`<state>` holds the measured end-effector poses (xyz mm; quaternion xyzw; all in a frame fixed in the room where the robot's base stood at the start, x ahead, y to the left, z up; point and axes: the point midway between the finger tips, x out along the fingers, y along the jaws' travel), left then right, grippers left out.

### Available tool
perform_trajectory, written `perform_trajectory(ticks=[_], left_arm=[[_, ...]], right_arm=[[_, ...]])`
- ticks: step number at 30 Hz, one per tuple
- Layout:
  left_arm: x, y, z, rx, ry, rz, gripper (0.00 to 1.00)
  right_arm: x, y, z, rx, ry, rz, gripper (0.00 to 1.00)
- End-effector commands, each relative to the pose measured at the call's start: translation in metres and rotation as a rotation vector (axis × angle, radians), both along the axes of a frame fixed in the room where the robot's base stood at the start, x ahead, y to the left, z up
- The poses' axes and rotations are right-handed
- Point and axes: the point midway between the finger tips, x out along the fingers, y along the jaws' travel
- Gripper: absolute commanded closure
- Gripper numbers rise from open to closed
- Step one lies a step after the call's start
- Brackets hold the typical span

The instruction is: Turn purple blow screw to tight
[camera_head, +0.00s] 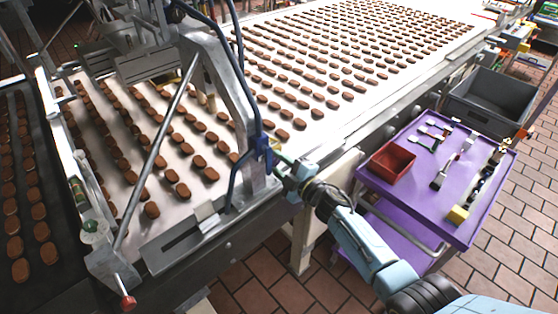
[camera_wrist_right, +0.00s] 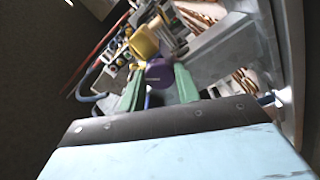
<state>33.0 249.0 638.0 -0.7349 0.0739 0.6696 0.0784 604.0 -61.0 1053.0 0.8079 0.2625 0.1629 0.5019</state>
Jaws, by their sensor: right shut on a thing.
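The purple screw (camera_wrist_right: 158,75) shows in the right wrist view between the two green fingers of my right gripper (camera_wrist_right: 160,88). The fingers are shut on it, one on each side. In the head view my right gripper (camera_head: 281,160) reaches from the lower right to the side of the metal frame over the conveyor. The screw cannot be made out there; the gripper and blue fittings (camera_head: 263,146) crowd that spot. How far the screw is turned cannot be told. My left gripper is not in view.
A yellow knob (camera_wrist_right: 144,42) sits just beyond the purple screw in the wrist view. Rows of brown biscuits lie on the white conveyor (camera_head: 318,121). A purple cart (camera_head: 410,183) with a red bin (camera_head: 391,162) and tools stands right of my arm. A grey crate (camera_head: 489,105) is behind it.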

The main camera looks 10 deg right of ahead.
Motion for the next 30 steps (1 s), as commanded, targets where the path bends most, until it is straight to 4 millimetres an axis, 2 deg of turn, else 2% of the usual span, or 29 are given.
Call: perform_trajectory(ticks=[18, 30], left_arm=[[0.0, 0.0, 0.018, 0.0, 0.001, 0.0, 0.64], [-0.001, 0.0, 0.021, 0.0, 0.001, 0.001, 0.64]], right_arm=[[0.0, -0.001, 0.0, 0.447, 0.328, -0.001, 0.91], [0.0, 0.0, 0.0, 0.61, 0.445, -0.001, 0.91]])
